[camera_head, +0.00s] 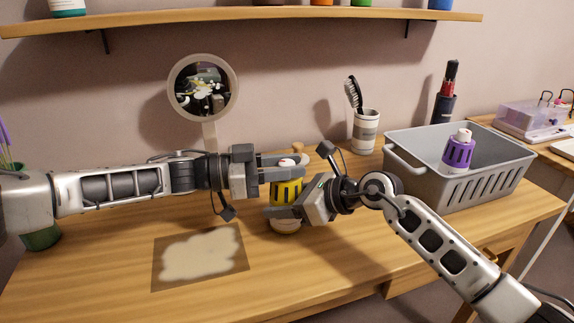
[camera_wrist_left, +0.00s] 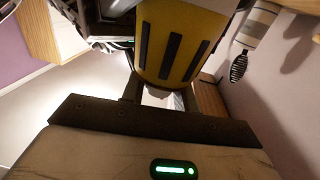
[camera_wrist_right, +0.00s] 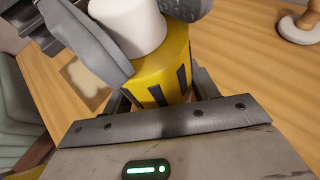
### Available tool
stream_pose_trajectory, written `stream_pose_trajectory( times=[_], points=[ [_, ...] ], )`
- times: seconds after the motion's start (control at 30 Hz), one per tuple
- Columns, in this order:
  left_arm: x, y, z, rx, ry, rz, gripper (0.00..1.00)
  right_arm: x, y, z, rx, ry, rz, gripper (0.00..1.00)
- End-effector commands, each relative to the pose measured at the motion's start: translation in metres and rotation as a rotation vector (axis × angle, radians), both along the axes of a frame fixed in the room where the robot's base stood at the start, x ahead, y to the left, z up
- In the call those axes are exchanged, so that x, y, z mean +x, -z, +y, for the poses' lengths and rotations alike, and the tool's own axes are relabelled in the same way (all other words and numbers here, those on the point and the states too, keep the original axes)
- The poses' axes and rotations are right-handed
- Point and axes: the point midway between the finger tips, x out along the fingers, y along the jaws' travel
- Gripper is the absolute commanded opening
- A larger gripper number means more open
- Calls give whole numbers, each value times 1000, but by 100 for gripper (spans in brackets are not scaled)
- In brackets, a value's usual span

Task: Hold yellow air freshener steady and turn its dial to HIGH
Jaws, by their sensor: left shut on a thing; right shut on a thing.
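The yellow air freshener (camera_head: 288,190) stands upright between my grippers, its yellow body with dark slots and a white dial (camera_head: 286,162) on top bearing a red mark. My left gripper (camera_head: 299,162) is shut on the dial from the left. My right gripper (camera_head: 272,210) is shut on the lower yellow body. The right wrist view shows the white dial (camera_wrist_right: 128,22) between grey fingers and the yellow body (camera_wrist_right: 160,72) at my right jaws. The left wrist view shows the slotted body (camera_wrist_left: 180,45). The dial's setting cannot be read.
A grey crate (camera_head: 400,165) at right holds a purple freshener (camera_head: 458,150). Behind stand a round mirror (camera_head: 208,130), a cup with a brush (camera_head: 366,132) and a wooden knob (camera_head: 298,147). A cream round thing (camera_head: 286,227) shows below my right gripper. A tan mat (camera_head: 200,257) lies front left.

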Motion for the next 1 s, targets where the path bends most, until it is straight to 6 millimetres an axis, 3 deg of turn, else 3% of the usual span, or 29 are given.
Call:
stream_pose_trajectory(
  times=[0.17, 0.2, 0.23, 0.27, 0.63, 1.0],
  points=[
    [3, 2, 4, 5, -13, 0, 7, -1, 2, 0, -5, -3, 1, 32],
    [3, 2, 4, 5, -13, 0, 41, -1, 2, -1, -5, -3, 1, 32],
    [3, 2, 4, 5, -13, 0, 49, -1, 2, -1, -5, -3, 1, 32],
    [3, 2, 3, 4, -12, 0, 51, -1, 2, -1, -4, -2, 2, 32],
    [1, 1, 9, 3, -8, 1, 51, 0, 2, -1, -4, 0, 2, 32],
    [-11, 1, 81, 3, -13, 0, 51, 0, 2, -1, -5, 1, 1, 32]
  ],
)
